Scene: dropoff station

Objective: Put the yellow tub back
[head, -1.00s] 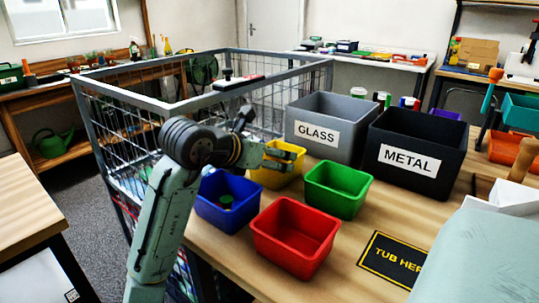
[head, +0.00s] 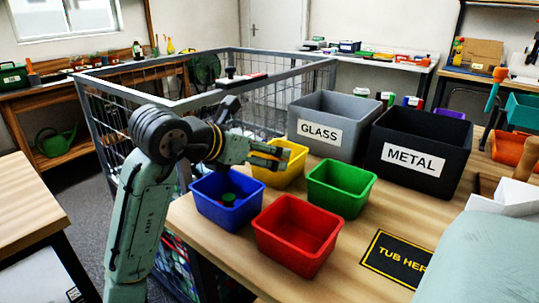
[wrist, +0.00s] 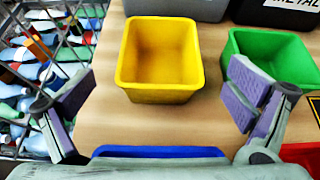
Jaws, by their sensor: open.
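The yellow tub (head: 290,176) stands upright on the wooden table, behind the blue and green tubs. In the wrist view the yellow tub (wrist: 160,58) looks empty and sits ahead of my fingers, between their lines. My gripper (head: 272,155) is above the near left part of the yellow tub in the head view and hides some of its rim. In the wrist view my gripper (wrist: 158,98) is open, with its fingers wide apart and nothing between them. A black mat with yellow lettering, "TUB HER..." (head: 385,268), lies bare at the table's front right; its right end is hidden.
Near the yellow tub stand a blue tub (head: 240,212) with a small item inside, a green tub (head: 345,205) and a red tub (head: 300,262). The GLASS bin (head: 335,155) and METAL bin (head: 410,185) stand behind. A wire cage (head: 105,110) borders the table's left.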

